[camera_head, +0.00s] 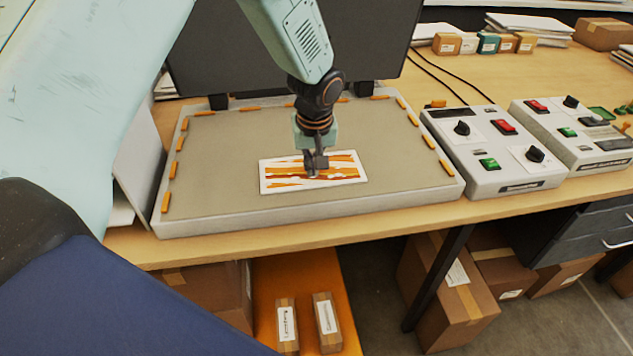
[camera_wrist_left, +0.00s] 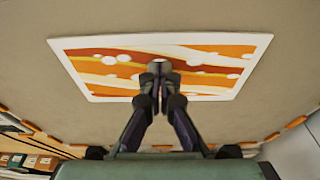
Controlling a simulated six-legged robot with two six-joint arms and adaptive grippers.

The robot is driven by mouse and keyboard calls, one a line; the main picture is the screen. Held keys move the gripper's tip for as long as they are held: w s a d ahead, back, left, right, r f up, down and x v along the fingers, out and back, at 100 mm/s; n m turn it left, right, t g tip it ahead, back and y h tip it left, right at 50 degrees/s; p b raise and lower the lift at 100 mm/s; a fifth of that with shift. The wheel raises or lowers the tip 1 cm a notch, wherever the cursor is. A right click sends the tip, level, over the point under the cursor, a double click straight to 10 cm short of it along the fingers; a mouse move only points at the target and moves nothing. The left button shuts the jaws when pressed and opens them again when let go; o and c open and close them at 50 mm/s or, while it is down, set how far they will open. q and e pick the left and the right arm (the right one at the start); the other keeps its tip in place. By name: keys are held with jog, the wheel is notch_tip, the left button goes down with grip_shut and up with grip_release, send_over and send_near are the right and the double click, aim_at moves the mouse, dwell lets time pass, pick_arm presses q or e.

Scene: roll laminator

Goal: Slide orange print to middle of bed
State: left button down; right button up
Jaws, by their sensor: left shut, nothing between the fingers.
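The orange print (camera_head: 280,175) is a white-bordered sheet with orange and red stripes. It lies flat on the grey-beige bed (camera_head: 230,150), right of the bed's centre line and towards its front half. My left gripper (camera_head: 316,172) points down over the middle of the print, fingers shut with nothing between them. In the left wrist view the print (camera_wrist_left: 110,65) spreads beyond the shut fingertips (camera_wrist_left: 158,68), which are at or just above its surface; contact cannot be told. My right gripper is not in view.
Orange tabs (camera_head: 174,170) line the bed's left, back and right edges. A dark raised lid (camera_head: 230,50) stands behind the bed. Control boxes (camera_head: 500,165) with knobs and switches stand to the right. Small cartons (camera_head: 490,43) sit at the back.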

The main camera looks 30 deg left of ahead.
pick_arm(q)
jog(key=shift+w+a+f, duration=0.1)
jog(key=shift+w+a, duration=1.15)
jog(key=shift+w, duration=0.25)
jog(key=shift+w+a, duration=1)
jog(key=shift+w, duration=0.2)
jog(key=shift+p, duration=0.35)
jog(key=shift+w+r+p, duration=0.1)
jog(key=shift+r+p, duration=0.5)
jog(key=shift+r, duration=0.5)
jog(key=shift+r+p, duration=0.1)
jog(key=shift+p, duration=0.2)
